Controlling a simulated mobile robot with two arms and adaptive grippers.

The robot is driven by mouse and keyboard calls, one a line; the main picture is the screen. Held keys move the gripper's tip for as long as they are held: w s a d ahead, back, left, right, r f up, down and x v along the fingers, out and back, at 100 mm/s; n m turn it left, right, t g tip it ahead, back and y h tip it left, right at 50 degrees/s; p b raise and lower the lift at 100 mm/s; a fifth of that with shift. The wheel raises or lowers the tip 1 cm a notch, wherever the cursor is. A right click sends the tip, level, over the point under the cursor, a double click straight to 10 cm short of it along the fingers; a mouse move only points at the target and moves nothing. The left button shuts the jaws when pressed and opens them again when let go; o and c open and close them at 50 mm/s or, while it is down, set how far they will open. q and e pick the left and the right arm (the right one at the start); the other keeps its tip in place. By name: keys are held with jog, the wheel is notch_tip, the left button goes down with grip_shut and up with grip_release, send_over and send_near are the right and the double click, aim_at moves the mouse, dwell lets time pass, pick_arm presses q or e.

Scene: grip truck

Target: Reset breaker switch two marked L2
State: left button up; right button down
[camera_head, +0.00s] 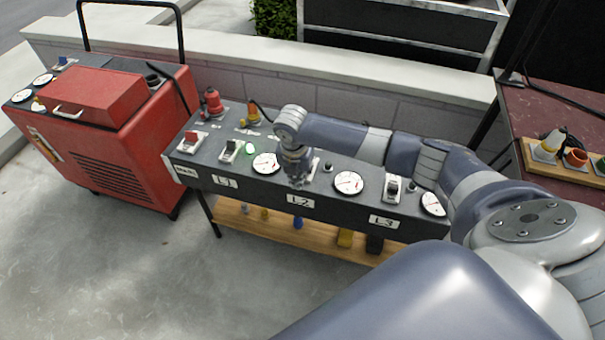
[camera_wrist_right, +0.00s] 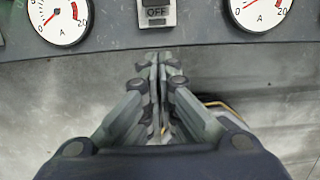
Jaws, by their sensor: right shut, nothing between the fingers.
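The dark breaker panel (camera_head: 230,185) carries labels L1 (camera_head: 225,182), L2 (camera_head: 300,201) and L3 (camera_head: 383,222) on its front face. My right gripper (camera_head: 298,183) is over the L2 part and hides most of the L2 switch (camera_head: 314,168). In the right wrist view a switch (camera_wrist_right: 157,14) with an OFF marking sits between two round gauges, and its upper part is cut off. The fingers of my right gripper (camera_wrist_right: 158,58) are shut and empty, just below that switch in the picture, overlapping the panel's front edge. Contact cannot be told. My left gripper is not in view.
The L1 switch (camera_head: 229,150), a glowing green lamp (camera_head: 250,148) and the L3 switch (camera_head: 392,187) are on the same panel. A red main switch (camera_head: 190,141) is at its left end. A red generator cart (camera_head: 110,120) stands left. A low wall (camera_head: 400,105) runs behind.

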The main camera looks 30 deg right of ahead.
jog(key=shift+w+d+f+p, duration=0.15)
jog(key=shift+w+d+f, duration=0.6)
jog(key=shift+d+f, duration=0.15)
jog(key=shift+w+d+f+p, duration=0.15)
jog(key=shift+w+d+f, duration=0.6)
jog(key=shift+f, duration=0.2)
jog(key=shift+s, duration=0.1)
